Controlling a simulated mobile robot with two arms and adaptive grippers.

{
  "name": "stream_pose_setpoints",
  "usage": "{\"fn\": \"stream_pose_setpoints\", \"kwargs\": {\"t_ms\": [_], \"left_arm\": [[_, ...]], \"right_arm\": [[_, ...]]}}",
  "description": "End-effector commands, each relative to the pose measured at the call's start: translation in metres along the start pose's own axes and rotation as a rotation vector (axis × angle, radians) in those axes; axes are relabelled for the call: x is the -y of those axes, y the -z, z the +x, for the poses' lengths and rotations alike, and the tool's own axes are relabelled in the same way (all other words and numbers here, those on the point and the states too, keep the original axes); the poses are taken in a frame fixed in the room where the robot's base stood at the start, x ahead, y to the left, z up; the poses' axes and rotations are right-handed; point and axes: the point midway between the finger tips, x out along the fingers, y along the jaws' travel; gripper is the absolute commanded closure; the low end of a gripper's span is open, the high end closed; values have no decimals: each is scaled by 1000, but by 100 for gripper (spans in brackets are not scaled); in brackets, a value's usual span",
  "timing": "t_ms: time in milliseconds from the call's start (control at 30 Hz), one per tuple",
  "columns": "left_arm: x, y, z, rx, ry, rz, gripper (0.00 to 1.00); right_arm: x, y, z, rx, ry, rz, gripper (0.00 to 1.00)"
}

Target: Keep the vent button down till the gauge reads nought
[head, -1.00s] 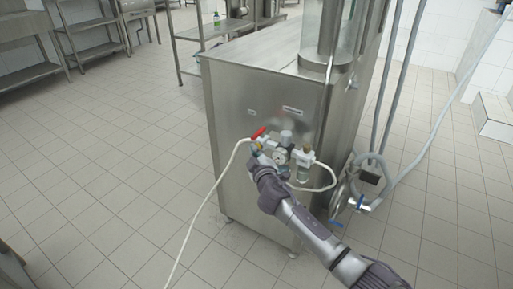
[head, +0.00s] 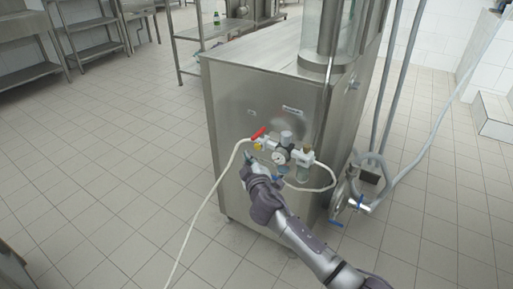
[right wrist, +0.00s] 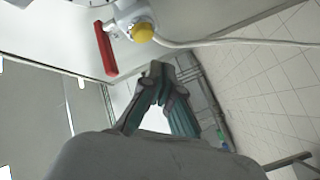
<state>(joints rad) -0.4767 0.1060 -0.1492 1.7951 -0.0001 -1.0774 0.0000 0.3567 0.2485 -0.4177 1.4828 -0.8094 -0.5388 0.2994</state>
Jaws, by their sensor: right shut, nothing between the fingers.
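The yellow vent button (head: 257,147) sits on the white valve body at the left end of the fittings. It also shows in the right wrist view (right wrist: 143,32). The pressure gauge (head: 280,156) is a small round white dial just right of it; its needle is too small to read. My right gripper (head: 248,157) is shut and empty, a little below and left of the button. In the right wrist view its fingertips (right wrist: 158,69) are together, apart from the button. My left gripper is not in view.
A red lever (head: 258,133) stands above the button. A white hose (head: 211,193) runs from the valve to the floor. The steel machine (head: 240,100) carries the fittings on its front. Grey pipes and a blue-handled valve are at right. Tiled floor is clear at left.

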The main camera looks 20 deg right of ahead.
Motion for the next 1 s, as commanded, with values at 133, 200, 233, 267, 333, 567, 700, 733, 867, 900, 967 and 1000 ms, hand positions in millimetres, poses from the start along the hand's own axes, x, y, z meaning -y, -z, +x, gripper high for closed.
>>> {"fn": "stream_pose_setpoints", "kwargs": {"t_ms": [133, 200, 233, 267, 333, 567, 700, 733, 867, 900, 967, 1000], "left_arm": [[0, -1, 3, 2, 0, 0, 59], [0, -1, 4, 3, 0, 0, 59], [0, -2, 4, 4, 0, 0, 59], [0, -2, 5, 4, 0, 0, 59], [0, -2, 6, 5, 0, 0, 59], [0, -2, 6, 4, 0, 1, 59], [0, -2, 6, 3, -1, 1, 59], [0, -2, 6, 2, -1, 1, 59], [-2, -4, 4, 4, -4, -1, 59], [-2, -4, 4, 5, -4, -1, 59], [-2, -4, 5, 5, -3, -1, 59], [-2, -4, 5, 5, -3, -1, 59]], "right_arm": [[8, 8, -11, -1, 1, 3, 100], [11, 12, -16, -1, 1, 2, 100], [12, 13, -17, -1, 0, 2, 100], [14, 14, -19, -1, 0, 2, 100], [16, 16, -22, 0, 0, 1, 100], [16, 17, -23, 0, -1, 0, 100], [16, 17, -23, 0, -1, 0, 100], [16, 17, -23, 0, -1, 0, 100], [18, 14, -24, 7, 4, 4, 100], [22, 9, -26, 20, 12, 12, 100], [32, -6, -34, 56, 35, 33, 100], [42, -19, -41, 93, 58, 53, 100]]}}
